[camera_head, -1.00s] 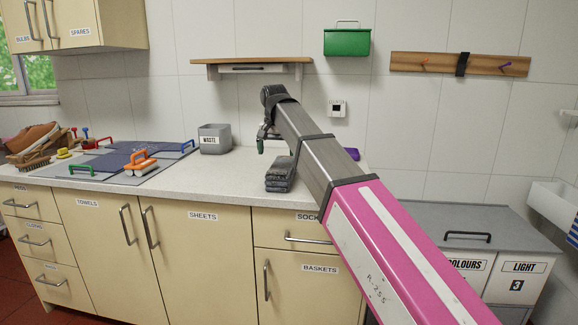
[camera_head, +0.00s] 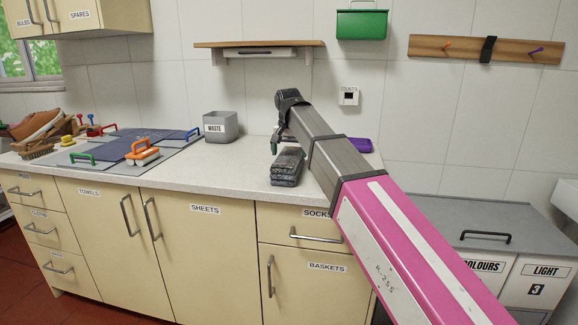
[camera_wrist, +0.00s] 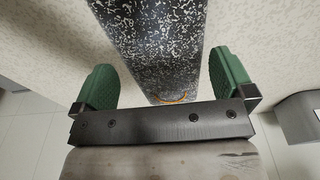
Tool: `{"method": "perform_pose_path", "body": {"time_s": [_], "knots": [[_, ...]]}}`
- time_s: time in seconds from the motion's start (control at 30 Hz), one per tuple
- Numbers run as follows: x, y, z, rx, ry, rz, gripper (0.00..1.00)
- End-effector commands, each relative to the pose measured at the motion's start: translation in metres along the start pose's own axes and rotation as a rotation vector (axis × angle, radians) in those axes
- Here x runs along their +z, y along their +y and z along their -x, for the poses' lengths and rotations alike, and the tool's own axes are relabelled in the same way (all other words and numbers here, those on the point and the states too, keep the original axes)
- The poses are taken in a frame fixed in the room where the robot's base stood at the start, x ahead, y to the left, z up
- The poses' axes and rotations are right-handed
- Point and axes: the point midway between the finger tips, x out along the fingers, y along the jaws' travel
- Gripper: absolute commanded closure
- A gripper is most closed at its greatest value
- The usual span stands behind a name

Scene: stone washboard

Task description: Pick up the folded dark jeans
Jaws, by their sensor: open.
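The folded dark jeans (camera_head: 287,168) lie as a small dark speckled stack on the pale countertop, near its front edge above the SOCKS drawer. In the wrist view the jeans (camera_wrist: 158,40) lie between and beyond my two green fingertips, with a small orange mark near their close end. My gripper (camera_head: 275,144) is at the back end of the jeans in the head view, pointing down. In the wrist view my gripper (camera_wrist: 166,85) is open, one finger on each side of the jeans, with a gap on both sides. Whether the fingers are lower than the jeans' top is hard to tell.
A grey WASTE bin (camera_head: 220,127) stands on the counter to the left of the jeans. A purple item (camera_head: 358,145) lies behind my arm. A wooden shelf (camera_head: 258,45) is on the wall above. The counter (camera_head: 228,170) is clear left of the jeans.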

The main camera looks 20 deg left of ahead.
Motion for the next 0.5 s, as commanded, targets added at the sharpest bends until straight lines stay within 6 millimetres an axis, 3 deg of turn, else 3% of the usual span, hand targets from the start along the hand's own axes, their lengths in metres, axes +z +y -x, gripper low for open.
{"method": "perform_pose_path", "body": {"time_s": [0.33,0.5], "knots": [[0.003,-0.002,-0.041,0.0,0.0,0.0,0.0],[0.003,-0.002,-0.049,0.0,0.0,0.0,0.0]]}}
